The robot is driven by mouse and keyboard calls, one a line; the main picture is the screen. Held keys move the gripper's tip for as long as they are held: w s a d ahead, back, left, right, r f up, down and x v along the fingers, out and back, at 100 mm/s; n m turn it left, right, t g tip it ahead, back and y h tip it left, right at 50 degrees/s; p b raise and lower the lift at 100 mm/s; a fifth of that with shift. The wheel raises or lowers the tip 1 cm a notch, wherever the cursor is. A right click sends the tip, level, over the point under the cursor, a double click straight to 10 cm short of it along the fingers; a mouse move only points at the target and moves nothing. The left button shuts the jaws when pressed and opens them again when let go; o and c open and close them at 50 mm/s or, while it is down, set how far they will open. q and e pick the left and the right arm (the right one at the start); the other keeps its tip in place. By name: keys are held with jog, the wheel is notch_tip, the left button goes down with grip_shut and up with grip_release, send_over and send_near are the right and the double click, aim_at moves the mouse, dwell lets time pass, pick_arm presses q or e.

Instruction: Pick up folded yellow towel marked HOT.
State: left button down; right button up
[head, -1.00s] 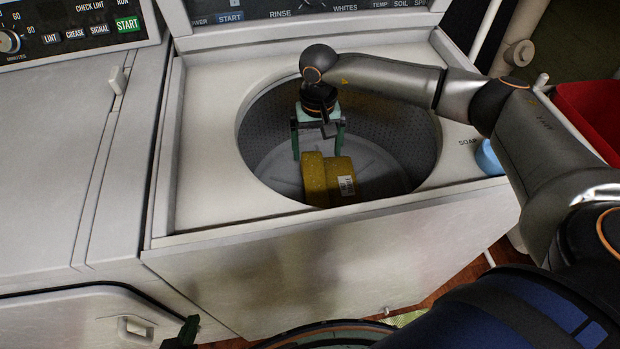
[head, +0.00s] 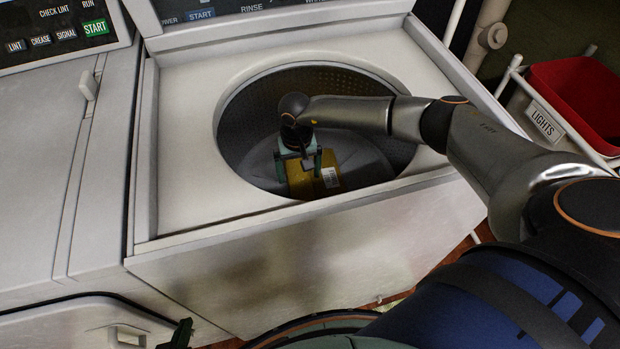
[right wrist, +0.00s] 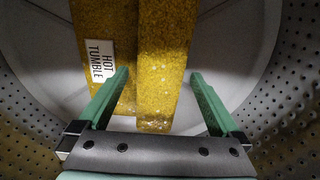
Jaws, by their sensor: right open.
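The folded yellow towel (head: 312,183) lies at the bottom of the washer drum. In the right wrist view the towel (right wrist: 162,60) shows two thick folds and a white label (right wrist: 101,62) reading HOT TUMBLE. My right gripper (head: 299,173) is down inside the drum, open, its green fingers over the near part of the towel. In the right wrist view the right gripper (right wrist: 158,75) has one fingertip over the label side and the other past the towel's right edge; contact is not clear.
The washer's round opening (head: 225,130) surrounds my right forearm, and the perforated drum wall (right wrist: 284,95) is close on both sides. A red bin (head: 590,95) in a rack labelled LIGHTS stands at right. The dryer top (head: 50,150) at left is clear.

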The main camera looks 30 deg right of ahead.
jog(key=shift+f, duration=0.25)
jog(key=shift+r, duration=0.1)
jog(key=c, duration=1.5)
